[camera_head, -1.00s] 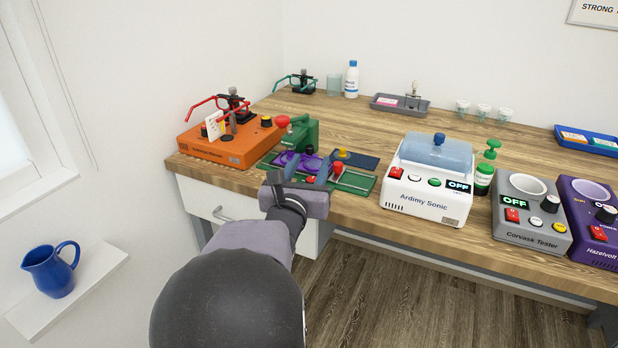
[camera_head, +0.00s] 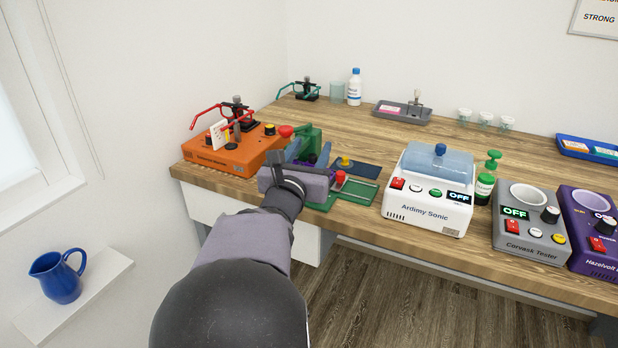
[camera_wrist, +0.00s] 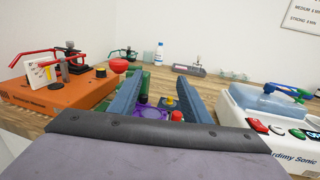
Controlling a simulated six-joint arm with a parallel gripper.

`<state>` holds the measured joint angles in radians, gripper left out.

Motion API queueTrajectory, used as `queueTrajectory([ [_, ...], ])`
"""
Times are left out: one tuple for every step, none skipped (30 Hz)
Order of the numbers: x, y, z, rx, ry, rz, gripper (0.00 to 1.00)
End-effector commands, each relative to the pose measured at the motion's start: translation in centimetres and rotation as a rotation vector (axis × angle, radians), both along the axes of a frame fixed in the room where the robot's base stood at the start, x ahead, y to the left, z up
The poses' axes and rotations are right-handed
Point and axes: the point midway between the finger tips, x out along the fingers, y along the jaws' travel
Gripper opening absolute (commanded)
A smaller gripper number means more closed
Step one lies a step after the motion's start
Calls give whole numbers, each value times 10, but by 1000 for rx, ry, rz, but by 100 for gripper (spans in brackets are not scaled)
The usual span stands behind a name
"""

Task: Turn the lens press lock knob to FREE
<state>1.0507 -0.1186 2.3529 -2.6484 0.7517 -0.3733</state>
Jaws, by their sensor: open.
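The green lens press (camera_head: 309,137), with a red ball handle (camera_head: 286,131), stands at the table's front left. In the wrist view a purple part (camera_wrist: 152,112) of it shows between my fingers, with a dark knob (camera_wrist: 143,98) on it. A red knob (camera_head: 340,178) and a yellow knob (camera_head: 346,161) are to the right on the green base (camera_head: 352,192). I cannot tell which is the lock knob, and no FREE mark is readable. My gripper (camera_head: 309,152) is open and empty, its blue fingers over the press's front, hiding much of it.
An orange device (camera_head: 236,152) with red arms stands close on the left. The white Ardimy Sonic (camera_head: 428,190) stands to the right, beyond a dark blue mat (camera_head: 368,171). A grey tray (camera_head: 402,114) lies behind. Bare wood lies between the mat and the tray.

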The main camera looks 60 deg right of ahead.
Motion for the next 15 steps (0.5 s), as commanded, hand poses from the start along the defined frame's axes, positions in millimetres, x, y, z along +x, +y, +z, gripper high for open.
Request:
queueTrajectory([
  [7,-6,11,-3,-18,-8,44],
  [11,-9,15,-8,-32,-16,44],
  [16,-14,20,-14,-53,-30,44],
  [20,-18,24,-19,-68,-41,44],
  [25,-21,28,-24,-83,-52,44],
  [30,-26,32,-32,-105,-71,44],
  [34,-29,35,-39,-121,-87,44],
  [39,-32,38,-45,-137,-103,44],
  [44,-35,40,-53,-155,-125,44],
  [49,-37,42,-60,-169,-144,44],
  [53,-39,44,-67,-183,-163,44],
  [59,-40,45,-78,-198,-191,44],
  [64,-40,46,-86,-209,-212,44],
  [68,-40,46,-95,-219,-234,44],
  [73,-38,45,-107,-230,-264,44],
])
